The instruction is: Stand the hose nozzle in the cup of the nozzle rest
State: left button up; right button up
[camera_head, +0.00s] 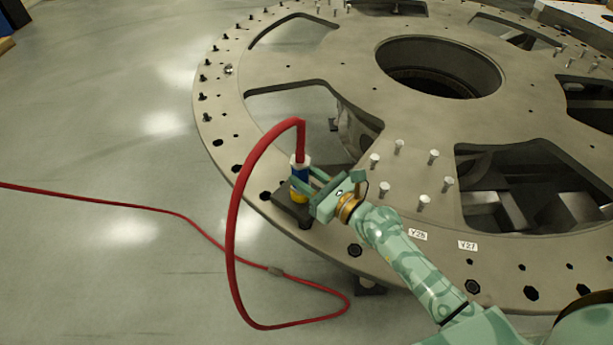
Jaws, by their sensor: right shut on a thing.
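The hose nozzle (300,172) is upright, with a white collar and a blue body, and the red hose comes out of its top. My right gripper (312,187) comes in from the right and is shut on the nozzle. The nozzle rest (292,214) is a dark block on the rim of the turret plate, directly below the nozzle. A yellow part (299,196) shows between the blue body and the block. The gripper partly hides this spot, so I cannot tell whether the nozzle's lower end is inside the cup. My left gripper is not in view.
The red hose (233,225) loops down over the plate's edge and runs left along the grey floor (110,260). Several silver bolts (433,156) stand up on the turret plate (340,60) right of the gripper. Large openings cut through the plate.

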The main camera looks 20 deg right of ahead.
jog(key=shift+f+b, duration=0.35)
jog(key=shift+f, duration=0.05)
jog(key=o, duration=1.2)
jog(key=b+v, duration=0.2)
jog(key=v, duration=1.4)
jog(key=shift+s+d, duration=0.1)
jog(key=shift+s, duration=0.05)
jog(key=shift+s, duration=0.1)
